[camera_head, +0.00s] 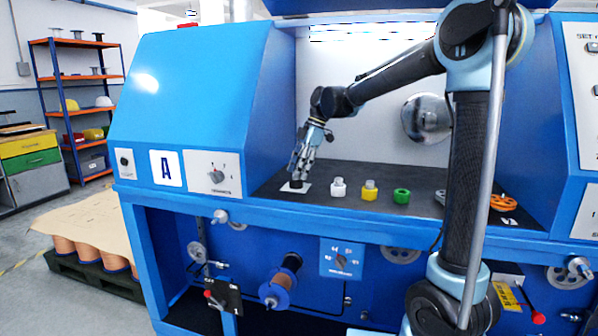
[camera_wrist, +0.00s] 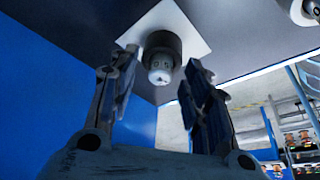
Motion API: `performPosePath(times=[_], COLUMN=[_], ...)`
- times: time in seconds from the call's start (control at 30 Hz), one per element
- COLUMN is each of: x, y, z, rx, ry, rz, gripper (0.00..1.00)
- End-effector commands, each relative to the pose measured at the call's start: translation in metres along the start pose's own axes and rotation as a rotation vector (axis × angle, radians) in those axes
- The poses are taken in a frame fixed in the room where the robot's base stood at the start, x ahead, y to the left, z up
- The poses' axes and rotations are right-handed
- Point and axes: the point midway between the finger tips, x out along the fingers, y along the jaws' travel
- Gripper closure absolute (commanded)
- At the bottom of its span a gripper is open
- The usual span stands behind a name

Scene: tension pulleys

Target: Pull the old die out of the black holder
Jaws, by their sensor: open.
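The black holder (camera_head: 296,186) stands on a white square plate on the dark bench, at the left of the recess. In the wrist view it is a dark round body (camera_wrist: 162,41) on the white plate (camera_wrist: 196,24). The old die (camera_wrist: 159,68) shows as a pale grey, rounded piece at the holder's free end. My gripper (camera_head: 298,172) points down just above the holder. In the wrist view my gripper (camera_wrist: 158,82) is open, with one finger on each side of the die. Gaps show between the fingers and the die. In the head view my fingers hide the die.
To the right stand a white piece (camera_head: 338,187), a yellow piece (camera_head: 369,190) and a green piece (camera_head: 401,196). An orange pulley (camera_head: 503,202) lies farther right. The machine's blue side wall (camera_head: 275,110) is close on the gripper's left.

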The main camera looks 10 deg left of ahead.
Motion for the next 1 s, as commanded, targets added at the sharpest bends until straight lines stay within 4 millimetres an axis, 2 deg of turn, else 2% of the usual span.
performPosePath(times=[0.33, 0.53, 1.0], x=[0.0030, 0.0030, 0.0012], y=[0.0001, 0.0002, 0.0007], z=[-0.0001, -0.0003, -0.0024], rx=[0.000, 0.000, -0.002], ry=[0.000, 0.000, 0.000], rz=[0.000, 0.000, 0.000], gripper=[0.56, 1.00, 1.00])
